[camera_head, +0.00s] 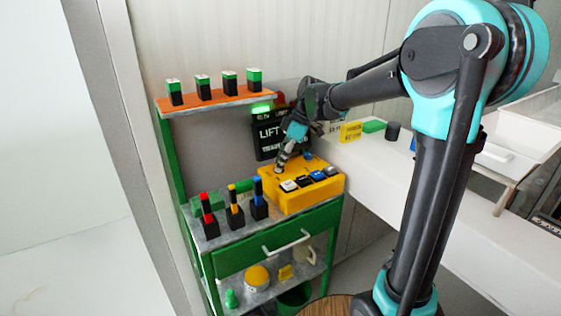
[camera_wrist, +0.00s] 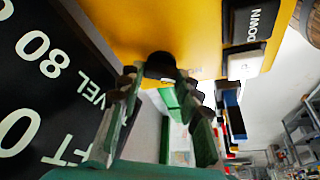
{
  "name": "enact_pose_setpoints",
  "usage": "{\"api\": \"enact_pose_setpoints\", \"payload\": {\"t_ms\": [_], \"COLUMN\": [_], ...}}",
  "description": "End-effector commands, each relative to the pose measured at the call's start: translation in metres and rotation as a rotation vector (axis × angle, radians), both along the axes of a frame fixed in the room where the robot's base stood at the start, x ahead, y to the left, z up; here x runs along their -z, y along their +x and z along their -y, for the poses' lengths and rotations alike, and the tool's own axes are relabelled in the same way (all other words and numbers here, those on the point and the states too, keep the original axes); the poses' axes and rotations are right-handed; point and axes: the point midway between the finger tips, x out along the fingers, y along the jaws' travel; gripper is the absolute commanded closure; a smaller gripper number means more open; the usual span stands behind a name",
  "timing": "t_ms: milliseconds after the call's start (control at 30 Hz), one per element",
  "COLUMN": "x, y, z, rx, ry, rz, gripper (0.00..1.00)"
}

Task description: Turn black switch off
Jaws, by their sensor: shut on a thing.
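A yellow control box (camera_head: 308,197) sits on the top of a green cart, with several white, black and blue buttons on its upper face. My gripper (camera_head: 279,168) reaches down to the back left of the box. In the wrist view the black switch (camera_wrist: 160,66), a small round dark knob on the yellow face, lies between the fingertips of my gripper (camera_wrist: 160,79). The fingers are closed in around it. In the head view the switch cannot be made out at the fingertips. Its on or off position cannot be told.
A black LIFT panel (camera_head: 268,137) with a lit green lamp stands behind the box. Red, yellow and blue-topped switches (camera_head: 234,210) stand left of it. An orange shelf (camera_head: 215,102) with green-topped items is above. A white counter (camera_head: 400,180) lies to the right.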

Motion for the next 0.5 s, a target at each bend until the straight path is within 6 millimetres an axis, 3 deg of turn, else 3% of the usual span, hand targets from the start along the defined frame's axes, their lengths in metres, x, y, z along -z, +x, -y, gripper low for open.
{"api": "enact_pose_setpoints", "payload": {"t_ms": [500], "x": [0.0002], "y": [-0.0030], "z": [-0.0006], "rx": [0.329], "ry": [0.000], "rz": [0.001], "gripper": [0.95]}}
